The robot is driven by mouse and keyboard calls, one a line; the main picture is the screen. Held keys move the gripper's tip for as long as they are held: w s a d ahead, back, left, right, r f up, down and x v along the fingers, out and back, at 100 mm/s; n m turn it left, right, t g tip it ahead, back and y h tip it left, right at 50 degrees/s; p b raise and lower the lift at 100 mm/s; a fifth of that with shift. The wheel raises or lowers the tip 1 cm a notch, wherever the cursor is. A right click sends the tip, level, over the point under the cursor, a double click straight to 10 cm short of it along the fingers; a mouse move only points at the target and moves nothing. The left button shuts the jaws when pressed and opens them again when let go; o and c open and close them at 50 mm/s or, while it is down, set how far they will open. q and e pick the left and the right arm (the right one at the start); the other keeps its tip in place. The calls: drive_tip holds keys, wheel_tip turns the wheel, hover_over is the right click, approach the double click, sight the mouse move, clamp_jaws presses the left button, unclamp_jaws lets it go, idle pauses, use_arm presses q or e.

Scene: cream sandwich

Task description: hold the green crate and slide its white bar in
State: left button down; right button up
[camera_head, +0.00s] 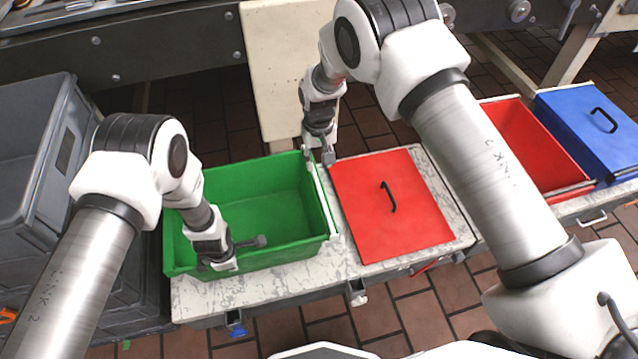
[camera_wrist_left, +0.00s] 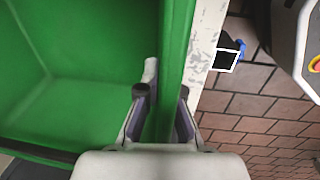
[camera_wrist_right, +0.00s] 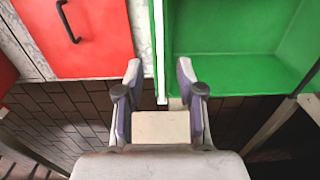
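The green crate (camera_head: 255,196) stands on the bench, open at the top. Its white bar (camera_head: 327,212) lies along its right side; the bar also shows in the right wrist view (camera_wrist_right: 160,45). My left gripper (camera_head: 232,252) is at the crate's near wall, with its fingers apart on either side of that wall; in the left wrist view (camera_wrist_left: 163,108) the green rim runs between them. Contact is unclear. My right gripper (camera_head: 320,160) is at the crate's far right corner. Its open fingers (camera_wrist_right: 159,88) are on either side of the line of the bar's far end.
A red lidded crate (camera_head: 400,228) stands close on the right. Beyond are an open red crate (camera_head: 520,130) and a blue crate (camera_head: 580,120). Grey crates (camera_head: 35,160) stand left. A cream panel (camera_head: 282,60) and conveyor rise behind the bench (camera_head: 300,272).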

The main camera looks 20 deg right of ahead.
sight(319, 188)
wheel_tip(319, 188, down, 10)
drive_tip(key=shift+f, duration=0.25)
clamp_jaws()
